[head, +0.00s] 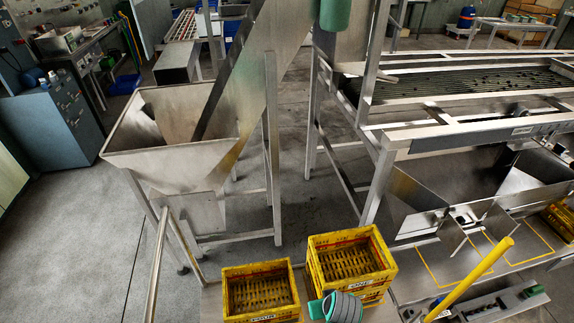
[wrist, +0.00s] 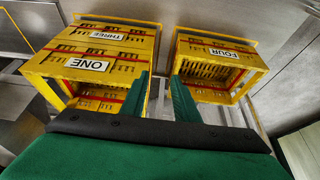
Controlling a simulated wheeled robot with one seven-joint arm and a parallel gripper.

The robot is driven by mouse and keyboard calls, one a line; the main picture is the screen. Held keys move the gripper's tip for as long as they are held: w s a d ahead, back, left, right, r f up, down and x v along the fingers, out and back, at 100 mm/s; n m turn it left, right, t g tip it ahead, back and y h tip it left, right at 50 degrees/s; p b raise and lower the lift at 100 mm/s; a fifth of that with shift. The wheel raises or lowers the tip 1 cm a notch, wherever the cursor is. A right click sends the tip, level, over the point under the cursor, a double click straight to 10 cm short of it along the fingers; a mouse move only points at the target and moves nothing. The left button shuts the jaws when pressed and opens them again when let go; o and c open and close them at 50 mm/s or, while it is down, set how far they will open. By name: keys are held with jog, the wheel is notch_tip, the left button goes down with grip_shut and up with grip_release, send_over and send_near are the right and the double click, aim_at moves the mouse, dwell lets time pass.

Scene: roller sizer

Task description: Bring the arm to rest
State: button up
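My gripper shows in the wrist view as two green fingers (wrist: 161,84) with a clear gap between them. It is open, and nothing shows between the fingers. In the head view part of my arm's end, green and dark grey, is at the bottom edge, in front of the stacked yellow crates; its fingertips cannot be made out there. In the wrist view the fingers point toward the space between the crates labelled ONE and THREE and the crate labelled FOUR. Whether the fingers touch a crate cannot be told.
A yellow crate stack (head: 316,262) and the crate labelled FOUR (head: 226,298) stand side by side; their visible insides look empty. A metal hopper (head: 160,160) stands behind left. The roller machine (head: 480,130) and a yellow bar (head: 470,280) are at right. Open floor (head: 75,230) lies left.

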jog(key=s+a+m+t+h, duration=0.15)
jog(key=s+a+t, duration=0.4)
jog(key=s, duration=0.85)
jog(key=s+a+r+t, duration=0.2)
jog(key=s+a+r, duration=0.1)
jog(key=s+r, duration=0.4)
jog(key=s+a+r+t, duration=0.3)
jog(key=s+r, duration=0.4)
jog(key=r, duration=0.4)
jog(key=shift+s+a+y, duration=0.2)
jog(key=shift+s+y, duration=0.05)
jog(key=shift+y, duration=0.2)
jog(key=shift+w+m, duration=0.1)
jog(key=shift+m, duration=0.15)
